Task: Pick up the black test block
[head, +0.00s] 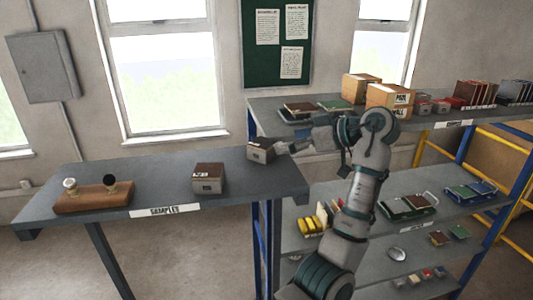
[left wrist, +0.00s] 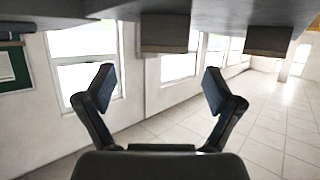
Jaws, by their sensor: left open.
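No block that is clearly black shows, so I cannot tell which one is the black test block. On the left table, a block with a grey front and dark top (head: 260,150) sits near the right end. A block with a reddish-brown top and grey front (head: 208,178) sits left of it. My left gripper (head: 291,147) is just right of the first block; whether they touch is unclear. In the left wrist view my left gripper (left wrist: 157,88) is open, with nothing between its fingers. Two greyish blocks (left wrist: 165,34) (left wrist: 268,40) show above the fingers. My right gripper is not in view.
The labelled left table (head: 120,185) also bears a wooden stand (head: 92,199) with two knobs. Shelves (head: 320,265) at right hold cardboard boxes (head: 390,97), books (head: 475,93) and trays (head: 408,207). The table's middle, between stand and blocks, is clear.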

